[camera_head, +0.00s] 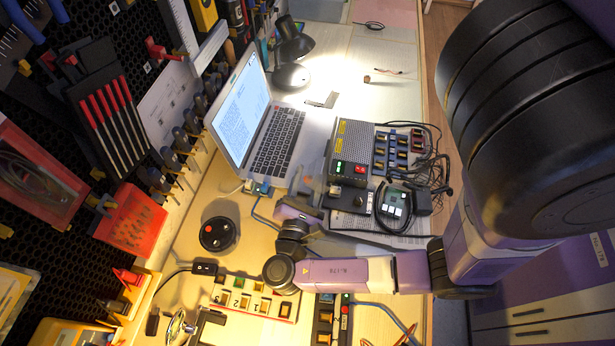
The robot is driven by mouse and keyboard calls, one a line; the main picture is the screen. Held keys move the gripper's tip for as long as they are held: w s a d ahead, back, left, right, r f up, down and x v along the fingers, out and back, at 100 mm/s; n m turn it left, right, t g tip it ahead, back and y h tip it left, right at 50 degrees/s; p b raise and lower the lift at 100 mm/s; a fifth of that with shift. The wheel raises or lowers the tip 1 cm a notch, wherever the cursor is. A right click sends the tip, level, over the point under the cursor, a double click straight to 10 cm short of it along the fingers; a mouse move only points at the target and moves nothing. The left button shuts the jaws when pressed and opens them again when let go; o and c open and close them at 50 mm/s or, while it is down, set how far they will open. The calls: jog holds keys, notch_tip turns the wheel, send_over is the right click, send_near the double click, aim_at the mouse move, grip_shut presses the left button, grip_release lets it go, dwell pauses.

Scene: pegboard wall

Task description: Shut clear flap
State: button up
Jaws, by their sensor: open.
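A grey control box (350,150) with yellow labels and green and red lit switches stands on the desk, right of the laptop. A pale, see-through-looking piece (316,184) at its lower left edge may be the clear flap; its outline and hinge are too small to make out. My gripper (309,198) is open, close to the lower left corner of the box and beside this piece. The fingertips are partly hidden by my purple wrist, so I cannot tell whether they touch it.
An open laptop (277,139) and black lamp (293,48) stand beyond my gripper. A module with cables (396,206) lies right of it. A round black puck (219,234) and a switch panel (253,298) lie near. The tool-hung pegboard (72,188) borders the left.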

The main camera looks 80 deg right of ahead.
grip_shut()
